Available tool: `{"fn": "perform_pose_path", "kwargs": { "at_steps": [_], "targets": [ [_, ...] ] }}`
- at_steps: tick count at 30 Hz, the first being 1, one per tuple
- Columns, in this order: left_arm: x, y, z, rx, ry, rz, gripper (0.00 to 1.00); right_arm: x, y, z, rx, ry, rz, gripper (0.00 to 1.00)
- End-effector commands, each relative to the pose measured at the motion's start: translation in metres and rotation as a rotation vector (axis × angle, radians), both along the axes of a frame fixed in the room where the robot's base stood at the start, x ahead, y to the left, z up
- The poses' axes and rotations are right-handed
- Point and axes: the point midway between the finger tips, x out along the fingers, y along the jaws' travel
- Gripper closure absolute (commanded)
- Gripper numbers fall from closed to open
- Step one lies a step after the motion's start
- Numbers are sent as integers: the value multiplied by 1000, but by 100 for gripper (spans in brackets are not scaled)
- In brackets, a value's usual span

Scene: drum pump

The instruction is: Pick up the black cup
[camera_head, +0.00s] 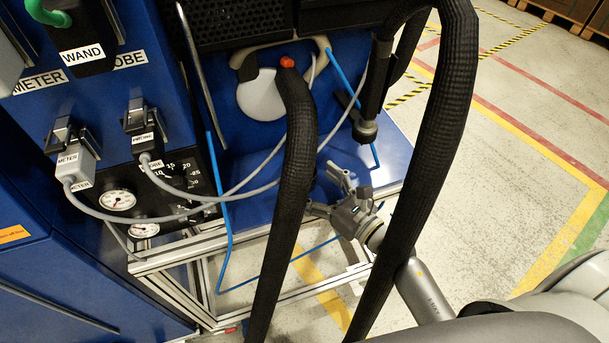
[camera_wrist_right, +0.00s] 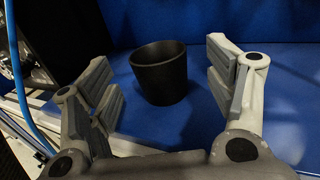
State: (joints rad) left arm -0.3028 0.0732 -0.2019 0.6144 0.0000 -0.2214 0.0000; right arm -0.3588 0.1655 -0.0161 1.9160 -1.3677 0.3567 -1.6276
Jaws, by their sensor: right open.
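The black cup (camera_wrist_right: 160,80) stands upright on a blue surface (camera_wrist_right: 270,95) in the right wrist view. It is between the two fingers and a little beyond them, with clear gaps at both sides. I cannot make the cup out in the head view, where a thick black hose crosses in front of that area. My right gripper (camera_head: 327,188) is open and empty at the blue shelf's front edge, just right of the hose. Both its fingers also show in the right wrist view (camera_wrist_right: 158,88). My left gripper is not in view.
Thick black hoses (camera_head: 294,170) hang in front of the machine on both sides of my right gripper. A blue tube (camera_head: 228,210) and grey cables run on the left. A metal frame (camera_head: 190,247) lies below the shelf. Open floor (camera_head: 500,180) is at the right.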

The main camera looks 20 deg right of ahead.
Motion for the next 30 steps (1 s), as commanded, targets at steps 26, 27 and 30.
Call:
{"fn": "perform_pose_path", "kwargs": {
  "at_steps": [26, 27, 30],
  "targets": [
    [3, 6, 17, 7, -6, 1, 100, 37, 18, 4, -1, 0, 0, 59],
    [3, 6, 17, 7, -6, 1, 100, 37, 18, 4, -1, 0, 0, 64],
    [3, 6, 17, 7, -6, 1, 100, 37, 18, 4, -1, 0, 0, 66]
  ]
}}
